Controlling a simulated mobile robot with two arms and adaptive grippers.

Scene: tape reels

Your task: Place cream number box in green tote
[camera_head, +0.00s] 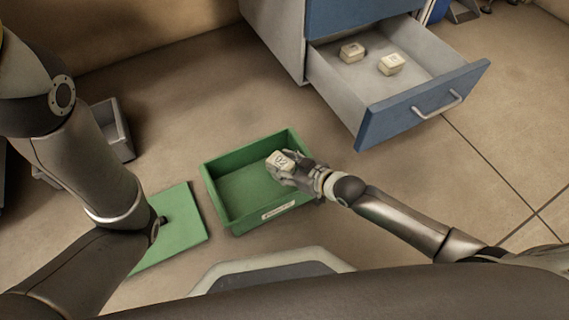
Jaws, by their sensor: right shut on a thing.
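My right gripper (279,172) is shut on a cream number box (281,159). It holds the box over the right part of the green tote (213,195), by its right wall. I cannot tell how high the box is above the tote floor. The tote stands on the floor with a label on its near wall, and its visible inside is empty. Two more cream boxes, one on the left (352,52) and one on the right (391,64), lie in the open drawer. My left arm comes in from the left; its gripper is not visible.
The blue-fronted drawer (425,103) is pulled out at the upper right. A flat green panel (178,228) lies left of the tote. A grey bin (121,135) stands at the left behind my left arm. The floor right of the tote is clear.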

